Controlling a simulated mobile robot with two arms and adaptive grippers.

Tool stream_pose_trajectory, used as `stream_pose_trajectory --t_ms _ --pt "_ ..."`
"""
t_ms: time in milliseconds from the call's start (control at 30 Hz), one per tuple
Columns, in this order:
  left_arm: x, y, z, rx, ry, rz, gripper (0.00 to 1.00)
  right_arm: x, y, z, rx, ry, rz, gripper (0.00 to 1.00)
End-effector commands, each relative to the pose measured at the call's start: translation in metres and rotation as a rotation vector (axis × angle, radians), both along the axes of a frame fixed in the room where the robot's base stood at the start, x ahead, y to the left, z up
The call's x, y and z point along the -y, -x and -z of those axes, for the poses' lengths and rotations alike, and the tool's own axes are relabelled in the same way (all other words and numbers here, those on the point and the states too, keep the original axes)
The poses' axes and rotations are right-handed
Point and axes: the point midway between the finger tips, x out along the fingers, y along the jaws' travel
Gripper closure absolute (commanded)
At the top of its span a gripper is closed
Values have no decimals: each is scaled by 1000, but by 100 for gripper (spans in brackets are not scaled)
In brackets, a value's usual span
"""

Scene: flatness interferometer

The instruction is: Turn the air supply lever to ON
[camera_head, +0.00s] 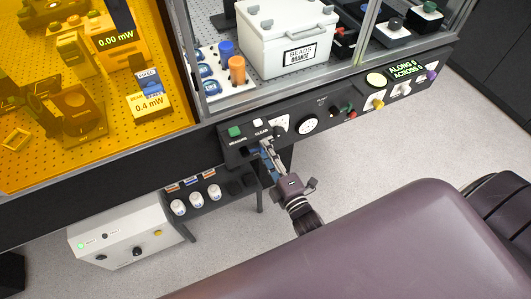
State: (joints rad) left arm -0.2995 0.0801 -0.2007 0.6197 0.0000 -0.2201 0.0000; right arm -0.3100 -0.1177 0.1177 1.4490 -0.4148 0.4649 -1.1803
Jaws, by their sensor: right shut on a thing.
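My right gripper (266,152) is at the front panel (330,122) below the bench edge, just under the green and white buttons. It is shut on a small part there, which I take to be the air supply lever. The fingers cover most of that part, so its angle and any ON marking cannot be read. A white plate (280,124) shows just above and right of the fingers. My left gripper is not in view.
A green button (235,132) and a white button (258,123) sit close above the gripper. A round white gauge (308,124) is to the right. White bottles (196,201) stand on a low shelf at left, beside a grey control box (125,235). Open floor (350,170) lies right of the gripper.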

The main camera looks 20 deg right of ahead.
Motion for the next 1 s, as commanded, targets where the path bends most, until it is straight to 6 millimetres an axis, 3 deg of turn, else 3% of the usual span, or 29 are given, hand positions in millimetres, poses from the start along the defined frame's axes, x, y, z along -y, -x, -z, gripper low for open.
stream_pose_trajectory --t_ms 300,767,800,933,1000 --pt "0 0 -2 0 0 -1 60 0 0 -5 2 96 -1 96" --pt "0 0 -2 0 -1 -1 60 0 0 -6 4 111 -1 96" --pt "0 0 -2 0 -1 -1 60 0 0 -6 4 111 -1 70" --pt "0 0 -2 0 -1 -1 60 0 0 -6 4 109 -1 56" --pt "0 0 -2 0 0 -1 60 0 0 -6 4 109 -1 54"
